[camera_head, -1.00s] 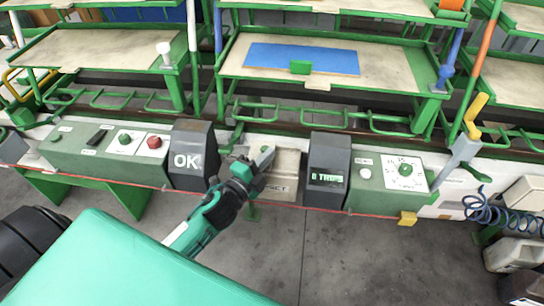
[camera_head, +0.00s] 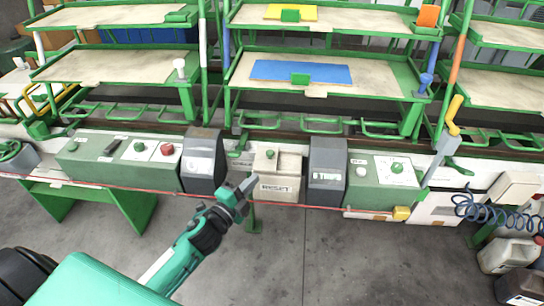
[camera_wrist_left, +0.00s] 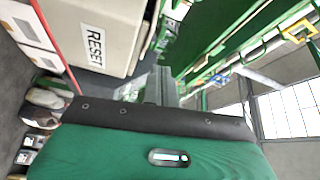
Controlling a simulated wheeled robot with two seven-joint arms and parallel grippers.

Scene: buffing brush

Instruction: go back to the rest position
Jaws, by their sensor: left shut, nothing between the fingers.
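My left gripper (camera_head: 246,188) is shut and empty in the head view. It is in front of the rail, just left of and below the cream RESET box (camera_head: 279,174), apart from it as far as I can tell. The RESET box has a green button on top. In the left wrist view the shut fingers (camera_wrist_left: 161,86) point away from me, and the RESET box (camera_wrist_left: 95,35) shows at upper left. My right gripper is not in view.
A dark box (camera_head: 204,160) and the dark "0 TEMPS" box (camera_head: 327,170) flank the RESET box. A green panel (camera_head: 120,165) with a red button is on the left. Green shelves (camera_head: 325,75) stand behind. The grey floor (camera_head: 330,260) in front is clear.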

